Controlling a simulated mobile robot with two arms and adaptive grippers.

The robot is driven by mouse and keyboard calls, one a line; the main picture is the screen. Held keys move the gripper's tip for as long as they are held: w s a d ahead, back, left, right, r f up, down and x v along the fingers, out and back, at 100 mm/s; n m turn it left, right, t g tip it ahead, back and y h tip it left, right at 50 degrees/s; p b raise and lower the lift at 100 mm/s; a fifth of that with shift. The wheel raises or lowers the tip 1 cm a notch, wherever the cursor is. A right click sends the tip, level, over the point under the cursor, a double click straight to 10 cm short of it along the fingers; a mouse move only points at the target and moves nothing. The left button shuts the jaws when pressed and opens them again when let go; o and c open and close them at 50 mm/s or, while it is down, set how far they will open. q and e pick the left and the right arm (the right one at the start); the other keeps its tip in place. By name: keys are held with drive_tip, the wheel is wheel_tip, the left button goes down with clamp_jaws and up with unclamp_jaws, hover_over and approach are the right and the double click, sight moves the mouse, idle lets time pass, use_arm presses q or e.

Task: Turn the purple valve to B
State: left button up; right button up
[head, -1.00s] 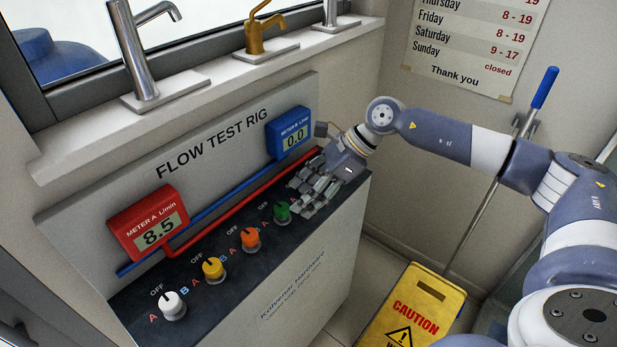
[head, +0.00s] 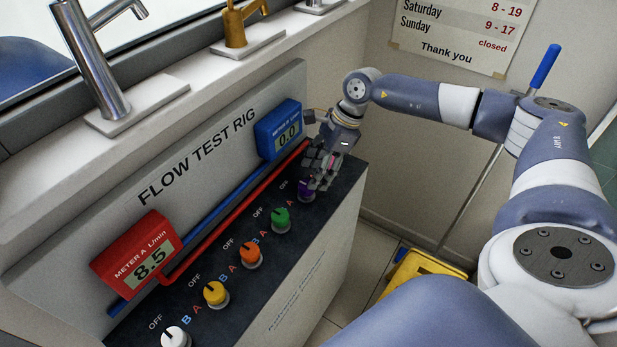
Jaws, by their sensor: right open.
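The purple valve (head: 306,190) is the last knob at the far right end of the row on the dark panel of the flow test rig. My right gripper (head: 321,178) is open right at it, its fingers over and beside the knob's upper right side. The fingers hide part of the knob and its letters, so I cannot tell where it points or whether the fingers touch it. The blue meter B (head: 285,130) reads 0.0, and the red meter A (head: 140,256) reads 8.5. My left gripper is out of view.
Green (head: 281,220), orange (head: 250,254), yellow (head: 215,294) and white (head: 175,338) knobs line the panel beside the purple one. Red and blue pipes run behind them. Taps stand on the sill above.

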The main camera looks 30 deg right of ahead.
sight(306, 184)
drive_tip(key=x, duration=0.3)
drive_tip(key=shift+w+p, duration=0.25)
drive_tip(key=shift+p, duration=0.1)
drive_tip(key=shift+x, duration=0.95)
drive_tip(key=shift+f, duration=0.1)
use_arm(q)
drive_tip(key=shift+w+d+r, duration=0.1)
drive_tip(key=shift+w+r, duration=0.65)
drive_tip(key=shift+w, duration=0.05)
use_arm(e)
drive_tip(key=c, duration=1.1)
